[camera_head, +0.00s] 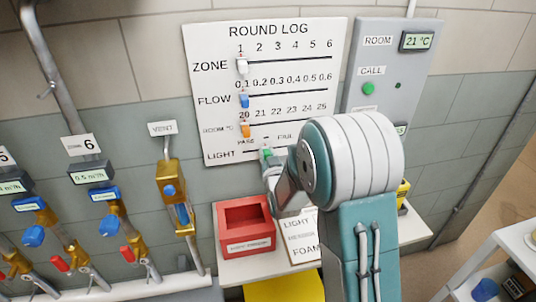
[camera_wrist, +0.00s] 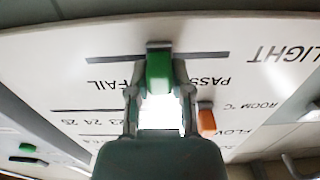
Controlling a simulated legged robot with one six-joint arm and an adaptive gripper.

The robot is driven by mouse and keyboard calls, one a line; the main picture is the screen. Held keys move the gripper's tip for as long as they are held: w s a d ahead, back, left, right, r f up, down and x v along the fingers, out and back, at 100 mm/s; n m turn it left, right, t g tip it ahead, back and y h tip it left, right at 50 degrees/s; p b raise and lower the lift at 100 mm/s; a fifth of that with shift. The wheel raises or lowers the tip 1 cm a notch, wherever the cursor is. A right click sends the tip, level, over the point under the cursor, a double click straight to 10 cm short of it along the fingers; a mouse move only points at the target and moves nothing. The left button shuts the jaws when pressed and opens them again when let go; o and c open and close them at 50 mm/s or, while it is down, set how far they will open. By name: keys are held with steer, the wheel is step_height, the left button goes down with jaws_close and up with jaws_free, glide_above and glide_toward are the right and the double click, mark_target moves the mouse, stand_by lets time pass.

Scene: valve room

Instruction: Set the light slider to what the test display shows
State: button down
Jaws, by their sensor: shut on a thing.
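The green light slider (camera_head: 266,153) sits on the LIGHT row at the bottom of the white ROUND LOG board (camera_head: 215,60). In the wrist view, which is upside down, the green slider (camera_wrist: 159,72) stands near the middle of its slot, between the words PASS and FAIL. My gripper (camera_wrist: 160,88) is shut on it, one finger on each side. In the head view my gripper (camera_head: 270,165) is partly hidden by my arm. No display marked as the test display can be made out; a small display (camera_head: 401,130) on the grey panel is mostly covered by my arm.
Above are the white ZONE, blue FLOW and orange ROOM sliders (camera_head: 246,130); the orange one (camera_wrist: 206,121) is close beside my gripper. The grey panel (camera_head: 420,75) shows ROOM 21 °C and a green CALL button. A red box (camera_head: 247,244) stands below. Valved pipes are left.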

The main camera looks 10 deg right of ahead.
mark_target(244, 151)
steer(key=a, duration=0.6)
steer(key=shift+w+r, duration=0.1)
steer(key=c, duration=0.5)
jaws_free()
steer(key=shift+w+a, duration=0.1)
steer(key=shift+a, duration=0.1)
